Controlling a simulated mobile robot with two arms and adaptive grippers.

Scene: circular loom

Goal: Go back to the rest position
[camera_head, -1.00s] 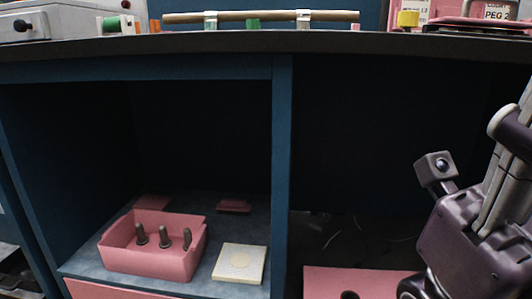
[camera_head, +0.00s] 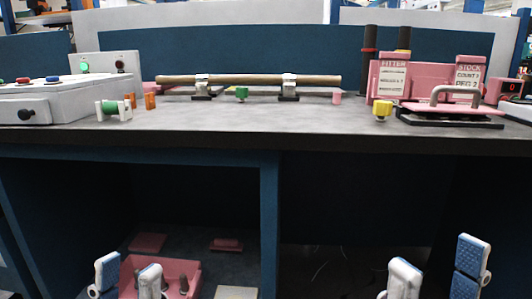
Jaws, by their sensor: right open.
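My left gripper (camera_head: 128,270) is at the lower left, in front of the shelf under the bench. Its two blue-and-white fingers stand apart, with nothing seen between them. My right gripper (camera_head: 438,265) is at the lower right, in front of the dark under-bench space. Its fingers are wide apart and empty. Both grippers are below the bench top (camera_head: 330,118) and point upward in the picture. The rest of both arms is out of view.
A pink bin (camera_head: 188,270) with grey pegs is on the lower shelf, partly hidden by my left gripper. On the bench are a wooden rod (camera_head: 245,79) on two supports, a green spool (camera_head: 112,109), a yellow knob (camera_head: 382,112) and a pink handled fixture (camera_head: 450,108).

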